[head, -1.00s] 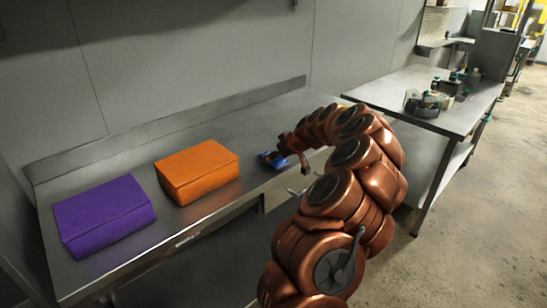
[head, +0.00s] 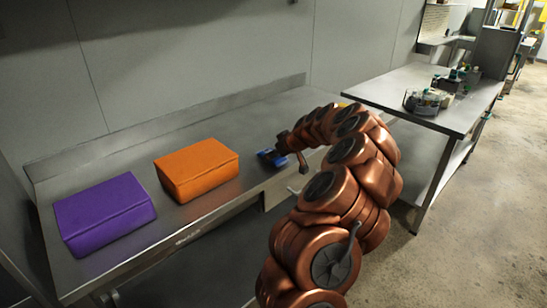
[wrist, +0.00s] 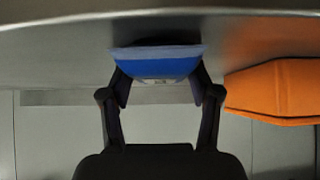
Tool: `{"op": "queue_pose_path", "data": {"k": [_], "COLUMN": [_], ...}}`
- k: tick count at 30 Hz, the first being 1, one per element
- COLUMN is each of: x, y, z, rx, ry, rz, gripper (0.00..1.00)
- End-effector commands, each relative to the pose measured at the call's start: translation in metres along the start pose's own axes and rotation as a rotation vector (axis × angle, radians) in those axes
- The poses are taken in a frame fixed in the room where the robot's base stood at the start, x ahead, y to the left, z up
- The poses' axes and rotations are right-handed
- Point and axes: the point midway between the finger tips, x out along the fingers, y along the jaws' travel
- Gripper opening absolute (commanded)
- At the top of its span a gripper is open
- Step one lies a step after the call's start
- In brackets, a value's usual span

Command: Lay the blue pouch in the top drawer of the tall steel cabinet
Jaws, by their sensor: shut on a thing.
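The blue pouch (head: 271,156) is at my gripper's tip over the steel bench, right of the orange box. The wrist view shows the pouch (wrist: 158,66) between the two dark fingers, which touch its sides. My gripper (head: 283,152) is shut on it; in the wrist view the gripper (wrist: 160,90) reaches toward the bench surface. I cannot tell whether the pouch still touches the bench. The tall steel cabinet and its top drawer are not clearly seen in these views.
An orange box (head: 197,170) and a purple box (head: 103,213) lie on the steel bench (head: 130,155). The orange box (wrist: 275,92) is close beside my gripper in the wrist view. A second steel table (head: 385,93) at the right holds bins of bottles (head: 428,101). Concrete floor is open at right.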

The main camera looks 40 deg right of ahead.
Motion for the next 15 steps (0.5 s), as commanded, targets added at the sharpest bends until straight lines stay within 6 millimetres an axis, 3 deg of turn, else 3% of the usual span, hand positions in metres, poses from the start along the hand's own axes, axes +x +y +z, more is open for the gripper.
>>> {"op": "queue_pose_path", "data": {"k": [15], "x": [-0.013], "y": [0.000], "z": [-0.013], "rx": [-0.001], "ry": [0.003], "rz": [0.001], "gripper": [0.19]}}
